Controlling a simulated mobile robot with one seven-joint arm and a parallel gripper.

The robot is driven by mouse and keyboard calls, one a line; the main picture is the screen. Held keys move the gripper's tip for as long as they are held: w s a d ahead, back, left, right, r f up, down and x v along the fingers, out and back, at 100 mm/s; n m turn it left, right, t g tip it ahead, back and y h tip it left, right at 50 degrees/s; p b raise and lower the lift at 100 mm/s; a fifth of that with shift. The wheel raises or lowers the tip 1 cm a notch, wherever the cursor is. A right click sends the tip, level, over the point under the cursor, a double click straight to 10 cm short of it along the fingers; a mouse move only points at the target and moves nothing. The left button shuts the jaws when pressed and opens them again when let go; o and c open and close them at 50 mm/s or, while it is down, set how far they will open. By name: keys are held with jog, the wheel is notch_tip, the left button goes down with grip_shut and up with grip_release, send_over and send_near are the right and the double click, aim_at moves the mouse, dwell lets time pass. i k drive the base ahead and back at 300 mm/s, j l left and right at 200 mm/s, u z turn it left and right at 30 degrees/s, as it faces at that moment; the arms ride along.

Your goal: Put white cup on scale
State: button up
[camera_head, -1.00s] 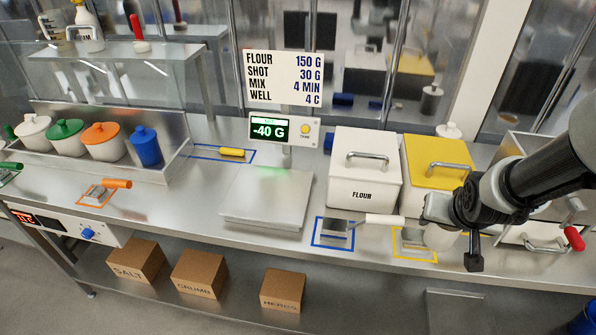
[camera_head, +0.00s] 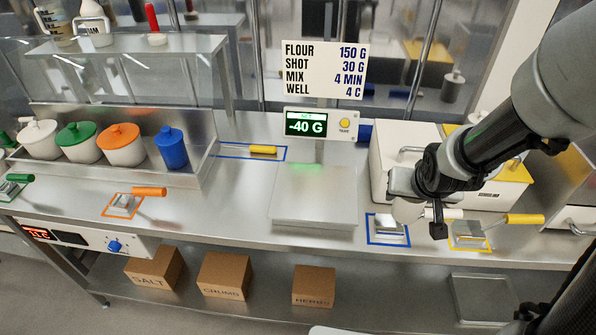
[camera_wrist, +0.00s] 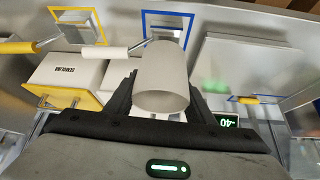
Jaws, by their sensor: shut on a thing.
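My gripper (camera_head: 404,188) is shut on the white cup (camera_head: 407,210). The wrist view shows the cup (camera_wrist: 162,78) between my two dark fingers (camera_wrist: 160,98). In the head view, the cup appears above the blue-framed spot on the counter, to the right of the scale, and is partly hidden by my gripper. The scale's square metal plate (camera_head: 313,197) is bare, and its display (camera_head: 306,126) reads -40 G. The plate (camera_wrist: 245,65) also shows to the right of the cup in the wrist view.
White-handled (camera_head: 445,214) and yellow-handled (camera_head: 524,219) scoops lie in blue and yellow frames. The white flour bin (camera_head: 388,185) and the yellow-lidded bin (camera_head: 508,172) stand behind my arm. A metal rack (camera_head: 200,165) of lidded pots stands left of the scale.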

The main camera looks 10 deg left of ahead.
aim_at(315, 190)
jog(key=j+u, duration=0.1)
jog(key=j, duration=0.6)
jog(key=i+j, duration=0.15)
jog(key=j, duration=0.55)
jog(key=k+u, duration=0.05)
